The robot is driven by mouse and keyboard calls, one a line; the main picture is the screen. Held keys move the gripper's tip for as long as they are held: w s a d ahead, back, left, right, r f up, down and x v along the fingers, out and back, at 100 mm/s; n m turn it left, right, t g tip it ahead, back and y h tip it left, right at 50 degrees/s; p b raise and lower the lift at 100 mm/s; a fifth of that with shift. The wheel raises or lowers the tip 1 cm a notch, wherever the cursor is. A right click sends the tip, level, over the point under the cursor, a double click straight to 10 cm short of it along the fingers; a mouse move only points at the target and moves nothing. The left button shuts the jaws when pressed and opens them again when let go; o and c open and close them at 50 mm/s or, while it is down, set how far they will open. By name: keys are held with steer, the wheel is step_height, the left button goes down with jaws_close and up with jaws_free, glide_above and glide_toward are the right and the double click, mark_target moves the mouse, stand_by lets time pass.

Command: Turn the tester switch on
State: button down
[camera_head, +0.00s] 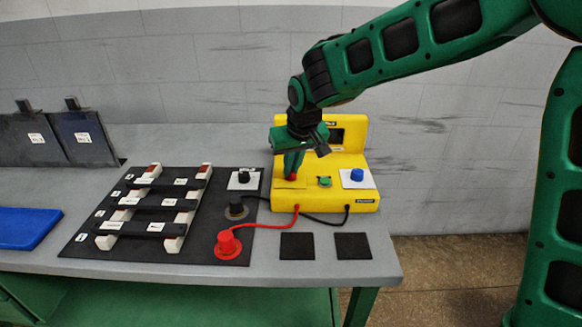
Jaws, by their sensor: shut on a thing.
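The yellow tester (345,160) stands on the grey bench, with a raised back panel holding a dark display. Its deck has a green button (324,182) and a blue knob (357,175) on a white plate. My gripper (291,174) reaches down from above onto the left part of the deck. It is shut on a small red part there, mostly hidden by the fingers. I cannot tell which way that part is turned, and the display is partly covered by my gripper.
A dark mat (120,240) holds a white rack with black bars. A red probe (228,243) and a black probe (237,207) are cabled to the tester. Two black pads (297,246) lie in front. A blue tray (25,228) is at left.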

steer(key=m, duration=0.1)
steer(key=m+h, duration=0.1)
steer(key=m, duration=0.1)
steer(key=m+h, duration=0.1)
steer(key=m, duration=0.1)
steer(key=shift+a, duration=0.3)
steer(key=shift+w+a+m+h, duration=0.1)
steer(key=shift+m+h, duration=0.35)
steer(key=shift+m, duration=0.8)
steer(key=shift+a+m+h, duration=0.1)
steer(key=shift+m+h, duration=0.35)
steer(key=shift+m, duration=0.8)
steer(key=c, duration=1.9)
jaws_free()
steer(key=shift+o, duration=0.2)
steer(key=shift+r, duration=0.1)
steer(key=v, duration=1)
steer(key=shift+r+g, duration=0.3)
steer(key=shift+w, duration=0.1)
